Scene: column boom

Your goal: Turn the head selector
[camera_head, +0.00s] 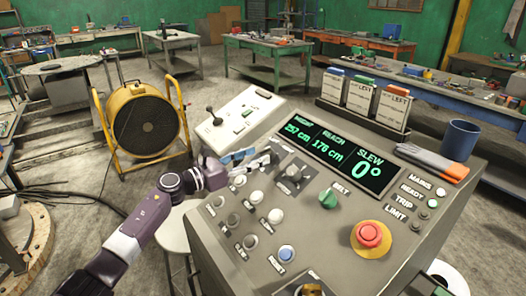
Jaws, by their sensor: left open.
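A grey control console (225,236) stands in front of me. A dark grey selector knob (292,174) sits on its sloped top, below the display; its label is too small to read, so I cannot tell if it is the head selector. A green knob (329,198) marked BELT is to its right. Another knob (311,290) is cut off at the bottom edge. My left gripper (268,158) reaches in from the left over the console's upper left, open, its fingers just up and left of the grey knob. I cannot tell whether they touch anything. My right gripper is out of view.
The display (333,154) reads slew 0°. A red stop button (371,236), a blue button (287,253) and several white buttons surround the knobs. A yellow fan (146,122) stands behind at left.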

